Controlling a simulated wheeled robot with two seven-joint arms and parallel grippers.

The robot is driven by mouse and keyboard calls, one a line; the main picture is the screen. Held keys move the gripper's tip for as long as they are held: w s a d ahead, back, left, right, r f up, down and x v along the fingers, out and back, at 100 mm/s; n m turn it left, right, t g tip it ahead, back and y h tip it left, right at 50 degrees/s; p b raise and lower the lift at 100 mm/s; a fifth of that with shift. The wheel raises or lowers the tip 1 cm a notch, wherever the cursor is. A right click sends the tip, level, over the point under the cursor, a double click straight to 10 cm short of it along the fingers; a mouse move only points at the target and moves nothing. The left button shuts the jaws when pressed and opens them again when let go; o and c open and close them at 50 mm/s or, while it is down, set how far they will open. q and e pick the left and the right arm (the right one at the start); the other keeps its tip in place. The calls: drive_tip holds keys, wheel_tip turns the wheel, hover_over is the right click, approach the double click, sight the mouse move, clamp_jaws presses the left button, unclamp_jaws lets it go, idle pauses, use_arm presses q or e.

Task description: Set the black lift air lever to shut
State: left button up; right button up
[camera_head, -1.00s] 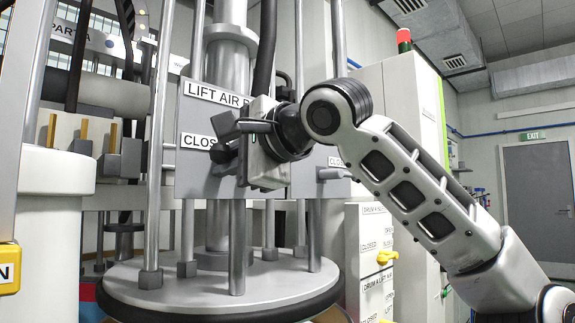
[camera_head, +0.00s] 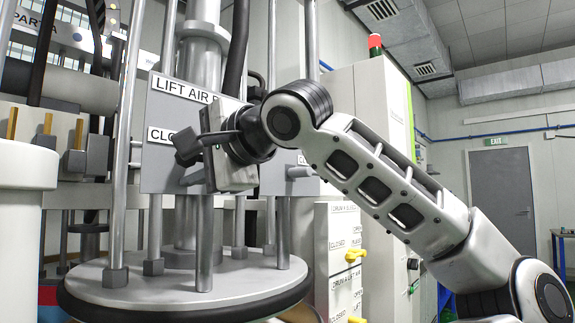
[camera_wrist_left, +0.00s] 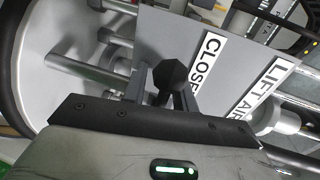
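The grey lift air panel (camera_head: 160,112) carries the labels LIFT AIR and CLOSED, the second partly covered. The black lever (camera_head: 187,147) stands out in front of the panel beside the CLOSED label. Its dark knob (camera_wrist_left: 173,73) shows in the left wrist view. My left gripper (camera_head: 192,160) is at the lever, in front of the panel. In the left wrist view its fingers (camera_wrist_left: 163,88) are apart, one on each side of the knob, with a gap visible on the left. Contact on the right is unclear. My right gripper is not in view.
A round grey platform (camera_head: 150,290) with upright rods stands below the panel. A white cabinet (camera_head: 342,220) with more labels and yellow handles (camera_head: 355,254) stands to the right. A white drum (camera_head: 20,200) is at the left edge. A grey door (camera_head: 503,205) is far behind.

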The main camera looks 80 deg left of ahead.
use_arm(q)
drive_tip(key=shift+s+d+r, duration=0.1)
drive_tip(key=shift+s+d, duration=0.05)
drive_tip(key=shift+s, duration=0.05)
drive_tip(key=shift+w, duration=0.25)
drive_tip(key=shift+w+d+r, duration=0.1)
drive_tip(key=shift+w+d, duration=0.1)
drive_tip(key=shift+d, duration=0.05)
drive_tip(key=v, duration=1.5)
